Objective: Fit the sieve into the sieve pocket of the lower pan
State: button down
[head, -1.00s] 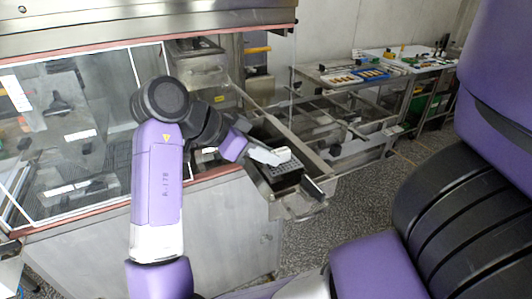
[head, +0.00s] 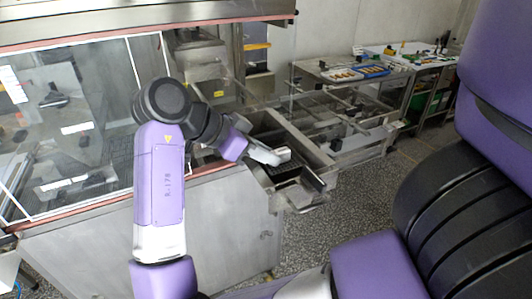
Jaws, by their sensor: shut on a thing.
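My gripper (head: 283,158) is at the end of the arm, over the near end of an open metal pan (head: 313,158) that juts out from the machine. It is shut on the sieve (head: 282,173), a small dark grid-like plate just below the fingers. The sieve is inside the outline of the pan's near end. My gripper covers part of it, and I cannot tell whether it rests in the pocket or hangs slightly above. The pocket's edges are too small and hidden to make out.
A glass-fronted machine (head: 80,130) stands on the left, close to my arm. Metal frames and rails (head: 345,125) lie behind the pan. A work table (head: 415,58) with trays and small tools stands at the back right. Speckled floor (head: 345,210) is clear in front.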

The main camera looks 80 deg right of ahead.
jog(key=shift+f+b, duration=0.35)
jog(key=shift+f, duration=0.15)
jog(key=c, duration=1.2)
grip_release()
jog(key=shift+w, duration=0.1)
jog(key=v, duration=0.7)
jog(key=shift+a+r+b, duration=0.2)
jog(key=shift+a+b, duration=0.05)
jog(key=shift+b, duration=0.15)
jog(key=shift+w, duration=0.1)
